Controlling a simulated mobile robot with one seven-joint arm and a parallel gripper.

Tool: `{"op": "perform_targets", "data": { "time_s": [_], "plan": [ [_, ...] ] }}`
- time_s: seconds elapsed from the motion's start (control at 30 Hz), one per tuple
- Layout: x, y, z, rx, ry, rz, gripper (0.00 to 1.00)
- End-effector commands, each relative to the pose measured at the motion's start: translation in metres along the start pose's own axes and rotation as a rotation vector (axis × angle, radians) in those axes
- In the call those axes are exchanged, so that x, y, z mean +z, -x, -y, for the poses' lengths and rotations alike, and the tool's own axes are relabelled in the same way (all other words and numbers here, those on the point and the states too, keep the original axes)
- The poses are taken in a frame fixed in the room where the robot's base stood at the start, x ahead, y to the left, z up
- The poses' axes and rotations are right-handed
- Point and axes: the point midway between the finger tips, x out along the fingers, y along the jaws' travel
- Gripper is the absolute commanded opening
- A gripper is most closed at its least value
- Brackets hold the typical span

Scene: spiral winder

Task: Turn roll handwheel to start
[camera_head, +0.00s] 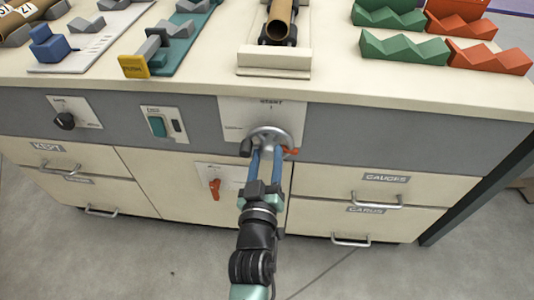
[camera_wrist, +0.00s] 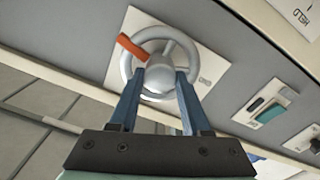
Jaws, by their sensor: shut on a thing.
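The roll handwheel (camera_head: 270,136) is a grey metal wheel with a hub, mounted on a pale plate marked START (camera_head: 262,109) on the front of the bench. It also shows in the wrist view (camera_wrist: 129,68), with an orange mark (camera_wrist: 131,46) on its rim, at the upper left there. In the head view the orange part (camera_head: 290,151) is at the wheel's right. My gripper (camera_head: 266,157) reaches the wheel from the front with its blue fingers (camera_wrist: 160,88) shut at the hub area. The exact contact is partly hidden.
A dark knob (camera_head: 65,121) and a green switch (camera_head: 158,127) sit left on the panel. A red handle (camera_head: 214,187) is below left. Drawers with handles (camera_head: 372,203) flank the arm. A brown tube (camera_head: 279,22), green blocks (camera_head: 404,48) and orange blocks (camera_head: 490,57) are on top.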

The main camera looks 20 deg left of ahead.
Motion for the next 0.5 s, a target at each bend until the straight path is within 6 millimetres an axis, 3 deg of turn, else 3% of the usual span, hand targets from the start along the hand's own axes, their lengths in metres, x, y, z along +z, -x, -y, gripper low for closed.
{"op": "perform_targets", "data": {
  "time_s": [0.5],
  "plan": [
    [0.0,0.0001,0.0009,-0.001,0.493,0.001,0.0]
  ]
}}
